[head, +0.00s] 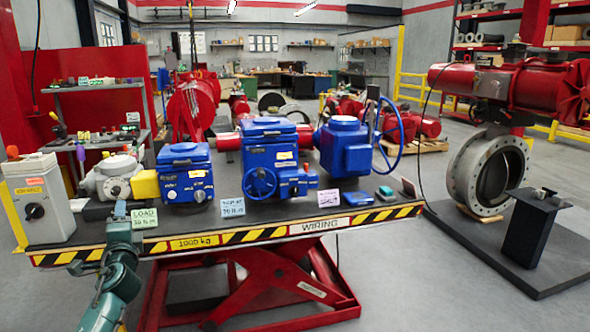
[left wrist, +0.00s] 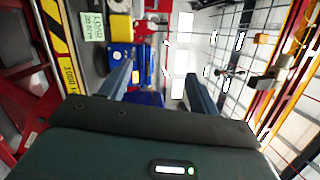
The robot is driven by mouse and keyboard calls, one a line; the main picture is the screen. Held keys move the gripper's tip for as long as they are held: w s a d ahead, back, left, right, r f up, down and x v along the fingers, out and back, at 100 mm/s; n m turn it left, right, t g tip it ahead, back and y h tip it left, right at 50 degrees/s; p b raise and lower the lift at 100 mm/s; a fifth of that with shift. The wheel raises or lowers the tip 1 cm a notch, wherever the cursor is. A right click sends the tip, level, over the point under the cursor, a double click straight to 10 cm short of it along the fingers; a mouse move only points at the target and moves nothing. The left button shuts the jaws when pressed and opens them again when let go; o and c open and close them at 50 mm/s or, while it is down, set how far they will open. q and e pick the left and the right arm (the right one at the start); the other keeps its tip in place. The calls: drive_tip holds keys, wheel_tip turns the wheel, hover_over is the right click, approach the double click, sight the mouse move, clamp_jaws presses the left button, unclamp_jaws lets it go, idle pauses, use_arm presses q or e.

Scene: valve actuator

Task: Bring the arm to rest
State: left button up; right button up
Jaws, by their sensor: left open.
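My left arm comes in at the lower left of the head view, in front of the lift table's front edge (head: 190,243). Its far end rises near the "LOAD" card (head: 144,217); the fingers are hard to make out there. In the left wrist view my left gripper (left wrist: 158,88) has its two fingers wide apart with nothing between them. Beyond the fingers are a blue actuator (left wrist: 122,56) and the same card (left wrist: 93,27), both sideways. My right gripper is in neither view.
Blue actuators (head: 185,172), a bigger one with a handwheel (head: 268,150), and another with a large wheel (head: 344,148) stand on the table. A grey control box (head: 38,200) stands at its left end. A large valve (head: 490,172) stands right. Floor between is clear.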

use_arm(q)
drive_tip(key=w+d+f+n+h, duration=0.2)
drive_tip(key=d+n+h, duration=0.2)
drive_tip(key=n+h, duration=0.55)
drive_tip(key=s+d+f+n+g, duration=0.1)
drive_tip(key=s+d+f+g, duration=0.1)
drive_tip(key=s+d+f, duration=0.55)
drive_tip(key=s+d+f+g, duration=0.1)
drive_tip(key=s+d+f, duration=0.4)
drive_tip(key=s+f, duration=0.5)
drive_tip(key=s+d+f+g, duration=0.1)
drive_tip(key=s+d+f, duration=0.1)
drive_tip(key=s, duration=0.5)
drive_tip(key=s+d+f+g+h, duration=0.1)
drive_tip(key=s+d+f, duration=0.2)
drive_tip(key=s, duration=0.5)
drive_tip(key=s+d+f+n+g+h, duration=0.1)
drive_tip(key=s+d+f, duration=0.2)
drive_tip(key=s, duration=0.4)
drive_tip(key=shift+s+d+f, duration=0.25)
drive_tip(key=shift+d, duration=0.35)
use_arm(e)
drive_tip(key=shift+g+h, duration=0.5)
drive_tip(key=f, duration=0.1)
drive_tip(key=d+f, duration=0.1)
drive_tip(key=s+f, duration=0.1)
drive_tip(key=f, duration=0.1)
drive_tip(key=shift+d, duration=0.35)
